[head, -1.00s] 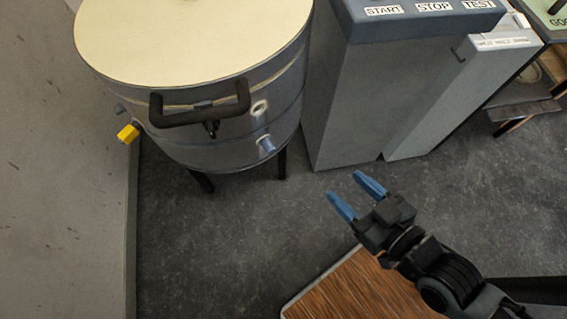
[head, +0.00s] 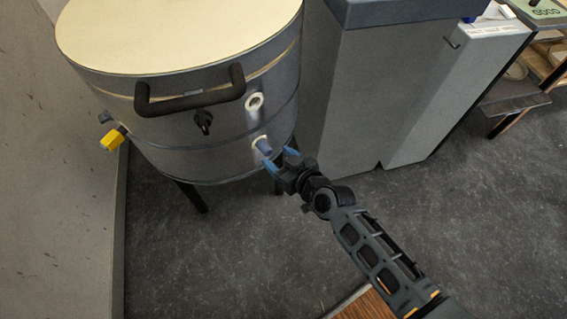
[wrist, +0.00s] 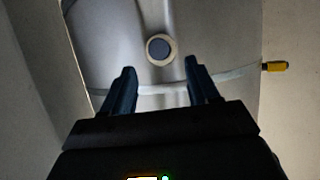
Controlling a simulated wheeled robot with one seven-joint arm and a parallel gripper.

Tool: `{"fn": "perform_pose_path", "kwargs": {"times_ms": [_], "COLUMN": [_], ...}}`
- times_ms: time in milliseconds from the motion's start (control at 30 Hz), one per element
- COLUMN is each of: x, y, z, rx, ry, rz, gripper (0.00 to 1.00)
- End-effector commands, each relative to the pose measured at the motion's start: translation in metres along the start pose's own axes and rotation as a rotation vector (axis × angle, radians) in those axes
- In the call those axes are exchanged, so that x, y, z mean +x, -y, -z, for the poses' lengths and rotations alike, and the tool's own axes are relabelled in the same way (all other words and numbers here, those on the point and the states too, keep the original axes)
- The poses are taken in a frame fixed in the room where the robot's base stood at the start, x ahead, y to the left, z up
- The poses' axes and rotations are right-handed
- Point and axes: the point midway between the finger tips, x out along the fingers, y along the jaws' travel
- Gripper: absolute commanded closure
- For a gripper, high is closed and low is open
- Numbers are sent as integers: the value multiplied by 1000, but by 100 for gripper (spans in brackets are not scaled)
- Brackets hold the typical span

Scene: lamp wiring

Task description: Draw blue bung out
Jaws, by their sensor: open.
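The blue bung (head: 263,147) sticks out of a pale ring low on the side of a round metal drum (head: 210,135). In the wrist view the bung (wrist: 159,48) shows end-on as a grey-blue disc inside its pale ring, ahead of and between my fingertips. My gripper (head: 279,158) is open, its blue fingers close to the bung's outer end in the head view. The wrist view shows the gripper (wrist: 160,78) empty, with the bung a little beyond the tips. Whether a finger touches the bung I cannot tell.
The drum has a black handle (head: 190,95), a black knob (head: 203,121), an open pale port (head: 255,101) above the bung and a yellow-ended fitting (head: 112,139) at left. Grey cabinets (head: 365,100) stand close at right. A wooden top (head: 365,307) is at the bottom. Dark floor lies between.

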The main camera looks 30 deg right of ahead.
Motion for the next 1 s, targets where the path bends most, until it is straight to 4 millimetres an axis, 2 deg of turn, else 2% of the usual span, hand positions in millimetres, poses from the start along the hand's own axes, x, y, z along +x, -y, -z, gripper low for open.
{"fn": "perform_pose_path", "kwargs": {"times_ms": [200, 400, 600, 833, 1000], "x": [34, 57, 66, 66, 66], "y": [0, 0, 0, 0, 0], "z": [1, 0, 1, 1, 0], "rx": [-1, 0, 0, 0, 0], "ry": [-1, -2, -1, -1, -1], "rz": [0, -1, 0, -1, -1], "gripper": [40, 40, 40, 40, 56]}}
